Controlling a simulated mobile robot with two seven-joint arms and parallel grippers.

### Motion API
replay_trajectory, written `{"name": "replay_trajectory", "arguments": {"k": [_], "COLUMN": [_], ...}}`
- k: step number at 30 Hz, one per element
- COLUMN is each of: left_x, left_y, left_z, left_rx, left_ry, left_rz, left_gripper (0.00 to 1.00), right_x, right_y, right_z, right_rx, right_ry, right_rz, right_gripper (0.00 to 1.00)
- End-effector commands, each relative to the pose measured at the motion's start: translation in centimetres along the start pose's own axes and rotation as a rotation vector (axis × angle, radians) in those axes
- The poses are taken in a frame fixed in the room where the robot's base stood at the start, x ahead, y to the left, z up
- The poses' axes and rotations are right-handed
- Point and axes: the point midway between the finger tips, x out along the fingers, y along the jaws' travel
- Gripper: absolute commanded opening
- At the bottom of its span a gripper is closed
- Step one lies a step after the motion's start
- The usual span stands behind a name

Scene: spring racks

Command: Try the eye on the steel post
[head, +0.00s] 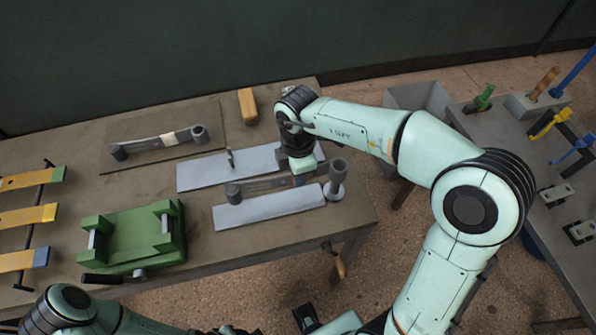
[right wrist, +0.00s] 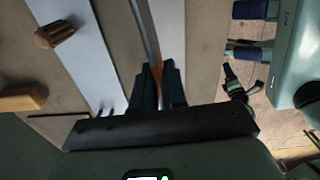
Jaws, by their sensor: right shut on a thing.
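A dark leaf spring (head: 268,184) with a rolled eye at each end lies above the front pale plate (head: 270,208) in the head view. My right gripper (head: 299,176) points down and is shut on the spring near an orange band; the right wrist view shows the strip (right wrist: 147,32) between the fingers (right wrist: 160,88). The spring's right eye (head: 338,170) is directly above a round grey steel base (head: 334,191). The post is largely hidden there, and I cannot tell whether the eye is around it.
Another spring (head: 160,140) with a pale band lies on a dark mat at the back left. The rear plate (head: 200,172) carries a small upright pin (head: 230,158). A green clamp fixture (head: 135,238) and yellow strips (head: 30,216) stand left. A side bench (head: 540,170) is right.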

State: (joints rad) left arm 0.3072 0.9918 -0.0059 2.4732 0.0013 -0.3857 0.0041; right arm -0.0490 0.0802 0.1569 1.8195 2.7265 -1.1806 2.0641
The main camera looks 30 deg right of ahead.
Motion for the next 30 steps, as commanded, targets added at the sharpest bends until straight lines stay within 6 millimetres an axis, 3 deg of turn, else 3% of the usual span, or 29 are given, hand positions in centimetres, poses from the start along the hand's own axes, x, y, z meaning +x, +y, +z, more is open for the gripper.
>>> {"name": "replay_trajectory", "arguments": {"k": [30], "left_x": [-0.75], "left_y": [0.34], "left_z": [-0.19], "left_rx": [0.001], "left_ry": [0.004], "left_rz": [0.001], "left_gripper": [0.51], "right_x": [0.11], "right_y": [0.06], "right_z": [-0.03], "right_rx": [0.0], "right_ry": [0.001], "right_rz": [0.004], "right_gripper": [0.0]}}
